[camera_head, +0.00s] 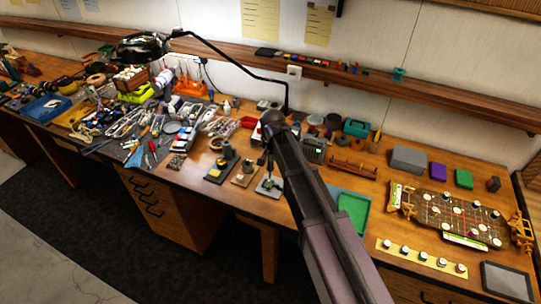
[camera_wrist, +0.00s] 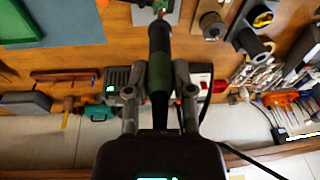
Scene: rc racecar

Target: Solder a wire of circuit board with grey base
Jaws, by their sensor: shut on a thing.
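My gripper (camera_wrist: 159,92) is shut on a soldering iron (camera_wrist: 159,62) with a dark, greenish handle. The iron points away from the wrist, toward the top of the wrist view. The circuit board with grey base (camera_head: 269,187) lies on the workbench near its front edge, with a small green part on top. Its grey base also shows at the top of the wrist view (camera_wrist: 172,15). The iron's tip is at or just above the board; I cannot tell whether it touches. In the head view my arm hides most of the gripper.
A soldering stand (camera_head: 221,165) and another small board on a tan base (camera_head: 244,173) stand to the left. A green tray (camera_head: 362,212) lies right of my arm. Tools and toy cars crowd the workbench (camera_head: 190,176) further left. A lamp (camera_head: 140,46) overhangs it.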

